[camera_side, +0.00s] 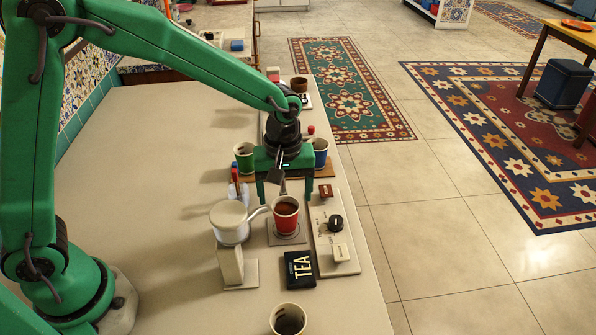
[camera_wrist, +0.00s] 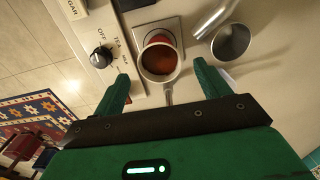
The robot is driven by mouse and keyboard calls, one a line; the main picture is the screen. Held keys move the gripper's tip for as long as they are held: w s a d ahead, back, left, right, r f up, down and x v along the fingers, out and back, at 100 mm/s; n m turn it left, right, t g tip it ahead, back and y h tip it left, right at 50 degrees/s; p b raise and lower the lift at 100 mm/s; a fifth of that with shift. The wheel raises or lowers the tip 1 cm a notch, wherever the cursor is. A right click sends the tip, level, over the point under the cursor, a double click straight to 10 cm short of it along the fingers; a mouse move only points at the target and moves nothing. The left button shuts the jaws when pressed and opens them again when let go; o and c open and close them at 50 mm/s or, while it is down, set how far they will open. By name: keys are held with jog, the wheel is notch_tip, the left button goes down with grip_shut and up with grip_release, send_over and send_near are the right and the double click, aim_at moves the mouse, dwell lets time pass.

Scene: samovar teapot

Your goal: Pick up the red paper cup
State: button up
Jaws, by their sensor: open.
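The red paper cup (camera_side: 286,222) stands upright on a small square plate (camera_side: 289,239), with reddish-brown liquid inside. In the wrist view the cup (camera_wrist: 158,62) shows from above, with its pale rim and the liquid. My green gripper (camera_side: 285,199) is open, its two fingers pointing down on either side of the cup's far part in the side view. In the wrist view the gripper (camera_wrist: 161,73) has its fingertips spread left and right of the cup, with visible gaps.
A white pot (camera_side: 229,232) with a spout stands close left of the cup. A control panel (camera_side: 322,213) with a black knob lies right. A black TEA box (camera_side: 300,271) and another cup (camera_side: 288,320) lie nearer. Green (camera_side: 244,160) and blue (camera_side: 321,158) cups stand behind.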

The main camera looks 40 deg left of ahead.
aim_at(286, 209)
jog(key=shift+f, duration=0.1)
jog(key=shift+f, duration=2.5)
jog(key=c, duration=0.7)
